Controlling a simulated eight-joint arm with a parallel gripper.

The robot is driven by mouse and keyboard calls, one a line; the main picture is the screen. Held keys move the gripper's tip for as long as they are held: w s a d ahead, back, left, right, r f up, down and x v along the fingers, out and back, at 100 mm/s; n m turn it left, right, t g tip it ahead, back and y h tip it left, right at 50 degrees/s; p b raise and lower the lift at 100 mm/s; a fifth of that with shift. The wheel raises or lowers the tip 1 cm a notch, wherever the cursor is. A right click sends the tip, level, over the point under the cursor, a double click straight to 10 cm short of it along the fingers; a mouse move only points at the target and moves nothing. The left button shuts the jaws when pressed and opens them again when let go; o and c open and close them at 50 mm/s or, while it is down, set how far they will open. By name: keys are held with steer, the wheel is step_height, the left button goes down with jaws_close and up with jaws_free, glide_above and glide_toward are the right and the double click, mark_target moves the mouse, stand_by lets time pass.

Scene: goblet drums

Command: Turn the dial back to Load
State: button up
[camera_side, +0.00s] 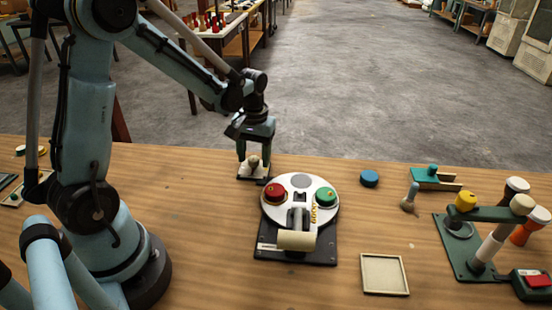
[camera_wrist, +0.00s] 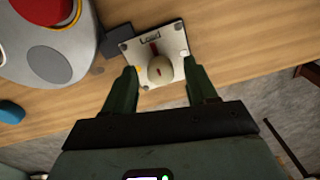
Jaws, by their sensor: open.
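The dial is a cream rounded knob (camera_wrist: 160,72) on a pale square plate (camera_wrist: 176,39) with screws in its corners. A red mark shows on the knob's side toward a small framed label (camera_wrist: 150,37), too small to read. In the side view the knob (camera_side: 253,162) stands at the table's far edge, on its plate (camera_side: 246,173). My gripper (camera_side: 254,153) is above the dial, pointing down. In the wrist view its two green fingers (camera_wrist: 160,68) are apart, one on each side of the knob, with visible gaps. Whether the tips are down at knob height is unclear.
A round white device with a red button (camera_side: 274,192) and a green button (camera_side: 325,196) stands close by, nearer the camera. A dark block (camera_wrist: 119,42) adjoins the dial plate. A blue disc (camera_side: 369,178), an empty tray (camera_side: 384,273) and a green fixture (camera_side: 462,252) lie rightward.

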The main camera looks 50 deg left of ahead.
mark_target(256, 159)
step_height(256, 159, up, 12)
steer(key=shift+w+d, duration=0.15)
steer(key=shift+d, duration=0.05)
stand_by(0.5)
steer(key=s+d+m+t, duration=0.7)
steer(key=d, duration=0.3)
steer(key=shift+s+d+f, duration=0.25)
steer(key=shift+s+d, duration=0.05)
steer(key=shift+d, duration=0.1)
stand_by(0.9)
